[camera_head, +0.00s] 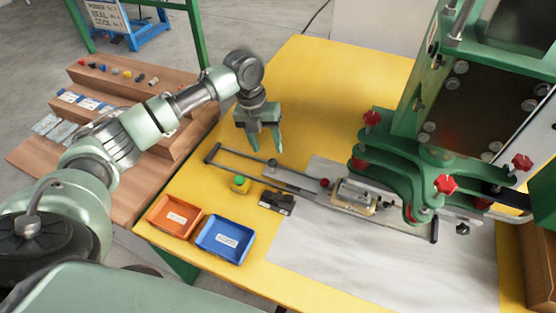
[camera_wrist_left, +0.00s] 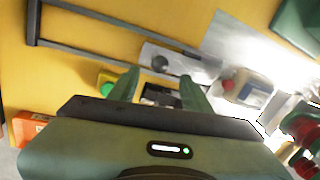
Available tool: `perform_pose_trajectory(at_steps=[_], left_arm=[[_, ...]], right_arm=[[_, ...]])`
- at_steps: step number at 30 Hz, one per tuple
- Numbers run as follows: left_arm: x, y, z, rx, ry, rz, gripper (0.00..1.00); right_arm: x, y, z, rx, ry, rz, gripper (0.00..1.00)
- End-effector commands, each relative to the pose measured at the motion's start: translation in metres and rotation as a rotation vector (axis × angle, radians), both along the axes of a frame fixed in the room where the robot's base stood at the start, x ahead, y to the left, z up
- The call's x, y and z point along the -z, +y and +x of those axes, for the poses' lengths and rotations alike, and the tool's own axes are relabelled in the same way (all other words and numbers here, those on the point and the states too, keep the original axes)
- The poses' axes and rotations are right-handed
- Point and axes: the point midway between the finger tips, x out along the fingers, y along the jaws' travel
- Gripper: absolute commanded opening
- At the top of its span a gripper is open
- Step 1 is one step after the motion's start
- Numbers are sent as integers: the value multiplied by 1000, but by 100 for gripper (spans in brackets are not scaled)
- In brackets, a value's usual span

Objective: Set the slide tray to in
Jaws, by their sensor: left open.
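The slide tray (camera_head: 290,179) is a flat grey metal plate on two dark rails (camera_head: 232,151). It has a dark round knob (camera_head: 272,163) near its left end and a red knob (camera_head: 325,182) farther right. A metal fixture with a pale part (camera_head: 355,195) sits at its right, beside the green press. My left gripper (camera_head: 265,150) is open and empty, pointing down above the knob end. In the left wrist view the tray plate (camera_wrist_left: 190,66) and dark knob (camera_wrist_left: 160,63) lie beyond the open fingers (camera_wrist_left: 157,82). My right gripper is not in view.
Orange (camera_head: 160,218) and blue (camera_head: 211,249) bins sit at the front left. The green press (camera_head: 385,150) with red knobs stands right. The yellow table's back is clear.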

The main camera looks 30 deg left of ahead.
Motion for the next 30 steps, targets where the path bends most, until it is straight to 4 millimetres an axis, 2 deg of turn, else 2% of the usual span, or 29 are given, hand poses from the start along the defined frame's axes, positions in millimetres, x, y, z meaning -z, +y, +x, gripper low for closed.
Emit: perform_pose_trajectory(at_steps=[6,10,15,22,23,27,28,30], left_arm=[[36,-8,1,-2,4,0,49],[52,-11,2,-3,2,-1,49],[62,-12,3,-2,1,1,49],[63,-12,3,-2,0,1,49],[63,-12,3,-2,0,1,43],[63,-12,3,-2,1,1,4],[63,-12,3,-2,1,1,0],[63,-12,3,-3,1,1,0]], right_arm=[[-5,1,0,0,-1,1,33],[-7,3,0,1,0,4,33],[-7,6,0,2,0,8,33],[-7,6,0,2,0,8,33],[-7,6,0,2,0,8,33],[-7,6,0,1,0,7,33],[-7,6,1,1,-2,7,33],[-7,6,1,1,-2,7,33]])
